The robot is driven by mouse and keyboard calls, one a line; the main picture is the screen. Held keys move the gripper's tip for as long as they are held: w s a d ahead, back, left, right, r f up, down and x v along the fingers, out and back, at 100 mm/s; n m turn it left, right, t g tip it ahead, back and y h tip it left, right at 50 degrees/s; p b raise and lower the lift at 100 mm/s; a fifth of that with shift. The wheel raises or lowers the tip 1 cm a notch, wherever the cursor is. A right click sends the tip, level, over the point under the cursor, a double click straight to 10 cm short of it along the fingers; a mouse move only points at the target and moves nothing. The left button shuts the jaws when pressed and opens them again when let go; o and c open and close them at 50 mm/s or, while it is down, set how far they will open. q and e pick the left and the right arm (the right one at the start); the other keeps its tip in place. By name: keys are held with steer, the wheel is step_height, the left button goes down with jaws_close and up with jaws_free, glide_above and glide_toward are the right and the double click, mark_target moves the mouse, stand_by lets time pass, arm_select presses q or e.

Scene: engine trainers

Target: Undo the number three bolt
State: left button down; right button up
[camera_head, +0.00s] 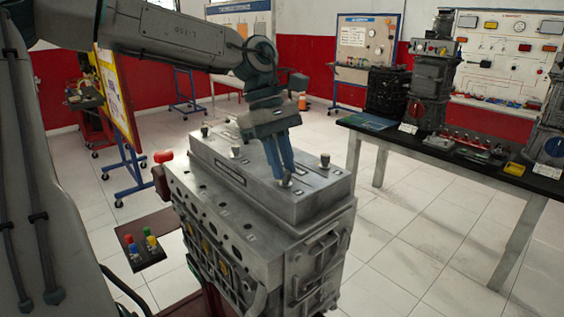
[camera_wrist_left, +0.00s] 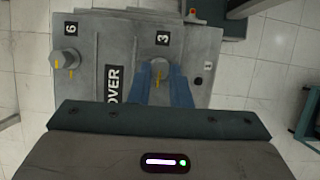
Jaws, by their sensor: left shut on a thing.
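The grey engine cover (camera_head: 215,158) lies on top of the engine block (camera_head: 280,258). My left gripper (camera_head: 285,180) reaches down from above, and its blue fingers are shut on a bolt near the cover's front edge. In the left wrist view this bolt (camera_wrist_left: 160,66) sits between the fingertips (camera_wrist_left: 161,80), beside the label "3" (camera_wrist_left: 163,38). Another bolt (camera_wrist_left: 65,60) with a yellow mark stands near the label "6" (camera_wrist_left: 71,29). My right gripper is in neither view.
Other bolts on the cover stand clear of the gripper, at its right end (camera_head: 325,160) and far side (camera_head: 205,130). A black-topped table (camera_head: 450,163) with equipment stands at right; open tiled floor lies between.

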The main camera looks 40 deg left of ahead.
arm_select(q)
steer(key=shift+s+f+n+t+b, duration=0.1)
steer(key=shift+n+t+b, duration=0.2)
steer(key=shift+n+b, duration=0.5)
steer(key=shift+n, duration=0.5)
steer(key=n+b, duration=0.1)
steer(key=n+t+b, duration=0.1)
steer(key=n+b, duration=0.1)
steer(key=n+t+y+b, duration=0.1)
steer(key=n, duration=0.1)
steer(key=shift+s+d, duration=0.1)
steer(key=shift+s, duration=0.15)
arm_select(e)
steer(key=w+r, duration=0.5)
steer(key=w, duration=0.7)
arm_select(q)
steer(key=n+b, duration=0.2)
steer(key=n+t+y+b, duration=0.1)
steer(key=n+b, duration=0.1)
steer(key=n, duration=0.1)
steer(key=shift+s+d+n+t+y, duration=0.15)
steer(key=shift+d+n+t+y, duration=0.05)
steer(key=shift+n+t+y, duration=0.1)
steer(key=shift+n, duration=0.3)
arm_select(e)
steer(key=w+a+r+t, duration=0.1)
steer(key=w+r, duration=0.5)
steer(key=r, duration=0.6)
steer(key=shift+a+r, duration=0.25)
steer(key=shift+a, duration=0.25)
